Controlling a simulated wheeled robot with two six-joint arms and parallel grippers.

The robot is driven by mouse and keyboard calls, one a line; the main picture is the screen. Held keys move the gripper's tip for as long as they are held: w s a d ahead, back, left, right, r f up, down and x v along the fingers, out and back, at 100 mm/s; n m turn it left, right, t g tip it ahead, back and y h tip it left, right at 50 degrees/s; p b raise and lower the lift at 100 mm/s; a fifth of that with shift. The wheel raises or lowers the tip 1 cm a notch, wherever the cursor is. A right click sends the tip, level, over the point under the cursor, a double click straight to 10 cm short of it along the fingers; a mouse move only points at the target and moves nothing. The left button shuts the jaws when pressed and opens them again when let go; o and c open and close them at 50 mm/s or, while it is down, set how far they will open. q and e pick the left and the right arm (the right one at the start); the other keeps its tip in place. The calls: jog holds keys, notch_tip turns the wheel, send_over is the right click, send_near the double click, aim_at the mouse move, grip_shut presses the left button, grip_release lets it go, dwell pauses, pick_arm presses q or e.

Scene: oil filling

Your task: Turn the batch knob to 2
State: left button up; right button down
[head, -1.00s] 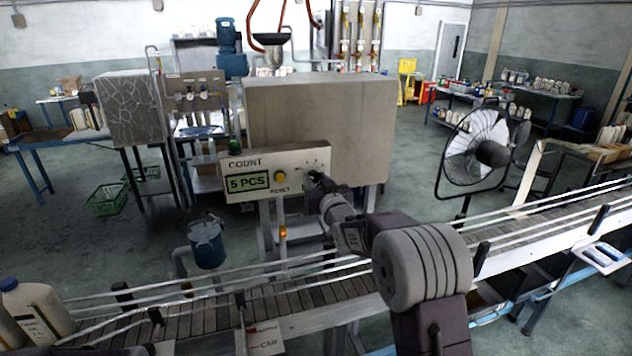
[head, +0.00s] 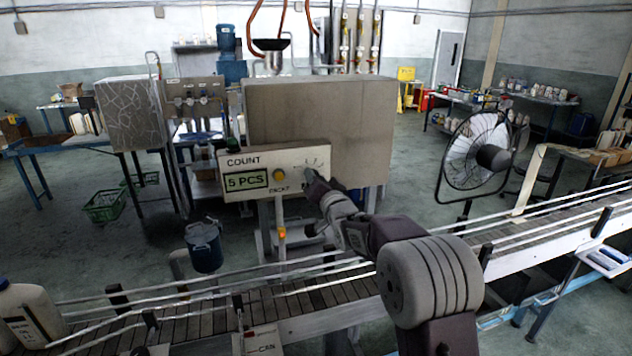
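My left gripper is not in view.
A conveyor (head: 200,318) with rails runs across the front below the panel. A white jug (head: 28,315) stands at its left end. A blue bucket (head: 205,247) is below the panel on the left, and a fan (head: 475,155) stands to the right.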

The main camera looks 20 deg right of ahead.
dwell(0.4)
jog(key=c, duration=1)
grip_release()
jog(key=shift+c, duration=0.2)
jog(key=shift+s, duration=0.1)
jog(key=s+b, duration=0.3)
jog(key=s, duration=0.6)
jog(key=shift+d+b, duration=0.25)
jog(key=shift+b, duration=0.05)
